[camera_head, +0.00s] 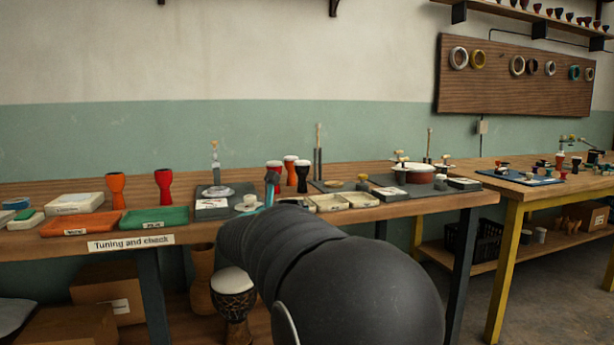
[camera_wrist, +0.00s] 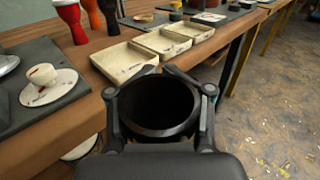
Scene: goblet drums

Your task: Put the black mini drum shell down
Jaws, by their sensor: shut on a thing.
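The black mini drum shell (camera_wrist: 158,108) is in the wrist view, its dark open mouth facing the camera. My gripper (camera_wrist: 158,76) is shut around it, with one finger on each side. The shell appears in front of the bench's front edge, near the cream trays (camera_wrist: 124,61); I cannot tell its height or any contact below. In the head view my arm hides the shell, and my gripper cannot be made out clearly. The workbench (camera_head: 395,209) carries the trays, which also show in the head view (camera_head: 358,199).
A small white-and-red piece (camera_wrist: 42,75) sits on a white round plate (camera_wrist: 62,88) left of the gripper. Red (camera_wrist: 72,22), orange and black drums stand behind the trays. Orange (camera_head: 80,228) and green (camera_head: 153,219) trays lie farther left. Floor shows right of the bench.

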